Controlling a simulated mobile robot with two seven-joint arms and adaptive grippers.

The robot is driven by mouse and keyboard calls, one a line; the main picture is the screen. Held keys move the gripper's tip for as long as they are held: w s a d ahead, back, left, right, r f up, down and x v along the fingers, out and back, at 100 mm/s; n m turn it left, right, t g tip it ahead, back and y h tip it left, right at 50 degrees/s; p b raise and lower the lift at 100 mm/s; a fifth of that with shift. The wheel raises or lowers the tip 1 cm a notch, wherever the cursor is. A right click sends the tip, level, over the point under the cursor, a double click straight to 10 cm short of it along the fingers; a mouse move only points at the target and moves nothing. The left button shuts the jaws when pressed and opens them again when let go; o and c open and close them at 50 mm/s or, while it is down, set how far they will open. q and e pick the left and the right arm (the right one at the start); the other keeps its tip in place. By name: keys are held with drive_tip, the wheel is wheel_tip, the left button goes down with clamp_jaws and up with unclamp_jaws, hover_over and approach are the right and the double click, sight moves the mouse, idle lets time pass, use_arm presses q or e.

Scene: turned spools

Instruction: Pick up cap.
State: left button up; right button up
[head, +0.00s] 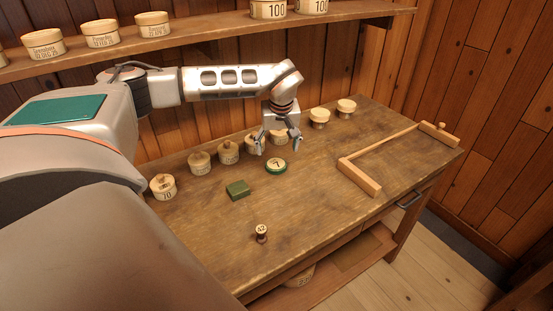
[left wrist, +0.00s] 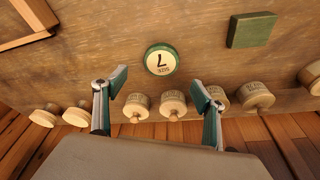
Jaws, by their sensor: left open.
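A round disc with a green rim and a pale top marked 7 (head: 276,166), which looks like the cap, lies flat on the wooden bench (head: 320,220). It also shows in the left wrist view (left wrist: 162,60), just ahead of the fingertips and roughly centred between them. My left gripper (head: 277,149) is open and empty, pointing down above the bench near the disc. Its two fingers also show in the left wrist view (left wrist: 160,87), apart from the disc. My right gripper is in neither view.
Several knobbed wooden pots line the bench's back, including one marked 10 (head: 162,187). A green block (head: 237,190) lies left of the disc. A small spool marked 42 (head: 261,233) stands nearer the front. A wooden frame (head: 359,177) lies right. The bench between is clear.

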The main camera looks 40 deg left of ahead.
sight(276, 164)
use_arm(q)
drive_tip(key=x, duration=0.7)
drive_tip(key=shift+s+f, duration=0.15)
drive_tip(key=shift+f, duration=0.15)
drive_tip(key=c, duration=1.1)
